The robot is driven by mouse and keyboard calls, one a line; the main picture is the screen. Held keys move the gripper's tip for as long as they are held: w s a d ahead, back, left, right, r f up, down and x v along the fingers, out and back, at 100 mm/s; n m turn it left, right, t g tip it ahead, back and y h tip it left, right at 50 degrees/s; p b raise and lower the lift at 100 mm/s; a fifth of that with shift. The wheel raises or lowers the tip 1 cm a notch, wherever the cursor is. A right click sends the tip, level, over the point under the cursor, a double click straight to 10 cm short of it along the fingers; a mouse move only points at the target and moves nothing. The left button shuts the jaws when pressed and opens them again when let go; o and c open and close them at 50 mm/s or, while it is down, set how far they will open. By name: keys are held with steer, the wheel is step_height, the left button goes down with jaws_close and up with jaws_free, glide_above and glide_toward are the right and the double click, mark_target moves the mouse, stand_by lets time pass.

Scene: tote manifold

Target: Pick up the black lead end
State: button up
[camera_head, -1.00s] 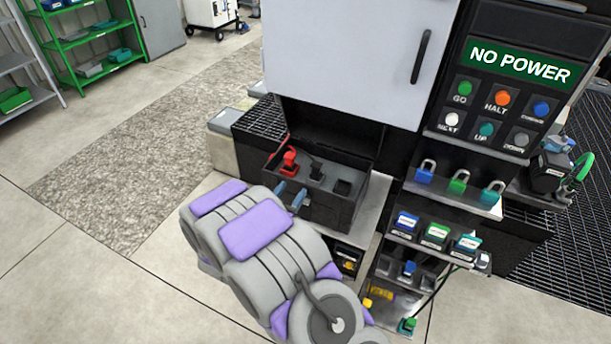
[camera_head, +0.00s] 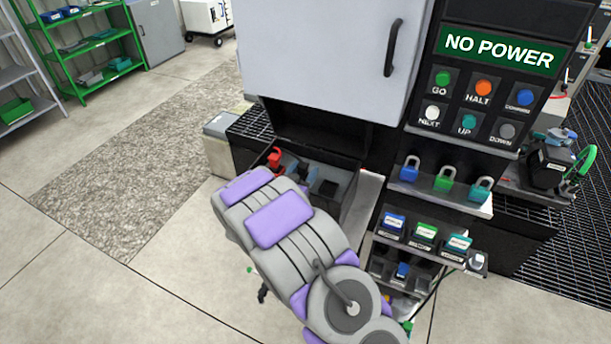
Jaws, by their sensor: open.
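A black tray (camera_head: 349,211) sits under the grey cabinet door. A red lead end (camera_head: 274,158) stands upright at its left. The black lead end (camera_head: 301,169) is small and dark, just right of the red one. A dark square block or socket (camera_head: 328,188) lies farther right in the tray. My gripper (camera_head: 296,177) is at the tray, close to the black lead end. Its fingers are open, and my arm largely hides them. I cannot tell whether they touch the lead end or are around it.
The cabinet door (camera_head: 320,60) hangs above and behind the tray. To the right are a NO POWER panel (camera_head: 498,50), several padlocks on a shelf (camera_head: 435,191), and labelled blocks (camera_head: 425,233) below. Open floor (camera_head: 160,270) lies left.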

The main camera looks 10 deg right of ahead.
steer(key=shift+w+r, duration=0.15)
steer(key=shift+r, duration=0.1)
steer(key=a, duration=0.3)
steer(key=shift+w+f, duration=0.25)
steer(key=shift+w, duration=0.15)
steer(key=shift+s+a+r, duration=0.1)
steer(key=shift+c, duration=0.7)
steer(key=shift+s+d, duration=0.1)
steer(key=shift+d, duration=0.15)
steer(key=shift+c, duration=0.8)
steer(key=shift+d, duration=0.9)
steer(key=c, duration=0.3)
steer(key=shift+c, duration=0.8)
steer(key=shift+a, duration=0.1)
steer(key=shift+c, duration=0.7)
steer(key=shift+a, duration=0.5)
jaws_close()
steer(key=shift+d+r, duration=0.25)
steer(key=shift+r, duration=0.2)
step_height(320, 180, up, 3)
steer(key=shift+f+p, duration=0.2)
steer(key=shift+p, duration=0.5)
steer(key=r+p+v, duration=0.1)
steer(key=p+v, duration=0.1)
steer(key=v, duration=1.4)
steer(key=shift+s+d, duration=0.2)
steer(key=shift+d, duration=0.05)
